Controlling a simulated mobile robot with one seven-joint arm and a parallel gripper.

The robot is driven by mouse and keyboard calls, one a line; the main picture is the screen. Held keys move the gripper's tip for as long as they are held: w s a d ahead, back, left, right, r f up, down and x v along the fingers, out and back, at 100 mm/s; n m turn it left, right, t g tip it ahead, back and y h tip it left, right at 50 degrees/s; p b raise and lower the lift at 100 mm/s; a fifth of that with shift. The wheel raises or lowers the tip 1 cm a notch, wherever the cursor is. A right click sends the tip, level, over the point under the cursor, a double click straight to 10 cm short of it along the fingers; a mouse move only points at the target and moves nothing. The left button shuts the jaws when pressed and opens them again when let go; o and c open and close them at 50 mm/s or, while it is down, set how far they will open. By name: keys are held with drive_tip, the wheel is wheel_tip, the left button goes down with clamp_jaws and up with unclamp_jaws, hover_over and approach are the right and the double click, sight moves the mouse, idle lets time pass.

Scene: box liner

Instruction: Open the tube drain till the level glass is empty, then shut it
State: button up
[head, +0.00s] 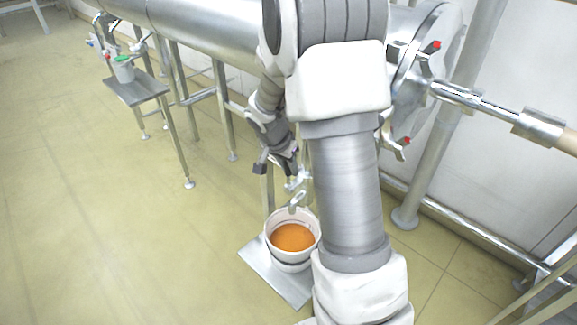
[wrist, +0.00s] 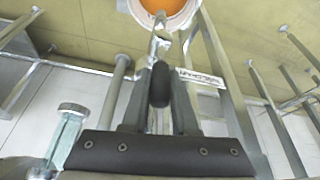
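My gripper (head: 275,166) is low beside the vessel, above the bucket. In the wrist view its two dark fingers (wrist: 162,98) lie close on both sides of a black lever grip (wrist: 159,84) and appear shut on it. This grip belongs to the metal drain tap (wrist: 160,42); the tap's outlet (head: 297,198) is over a white bucket (head: 270,230) holding orange-brown liquid. A clear glass tube with a metal cap (wrist: 66,135), perhaps the level glass, shows at the lower left of the wrist view. Its liquid level cannot be told. Any stream from the outlet is not clearly visible.
The bucket stands on a metal plate (head: 258,262). A label plate (wrist: 201,78) is right of the fingers. The steel vessel (head: 205,28) and its legs stand behind my arm. A small stand (head: 137,92) is at upper left. The floor at left is clear.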

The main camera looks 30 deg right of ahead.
clamp_jaws()
idle(1.0)
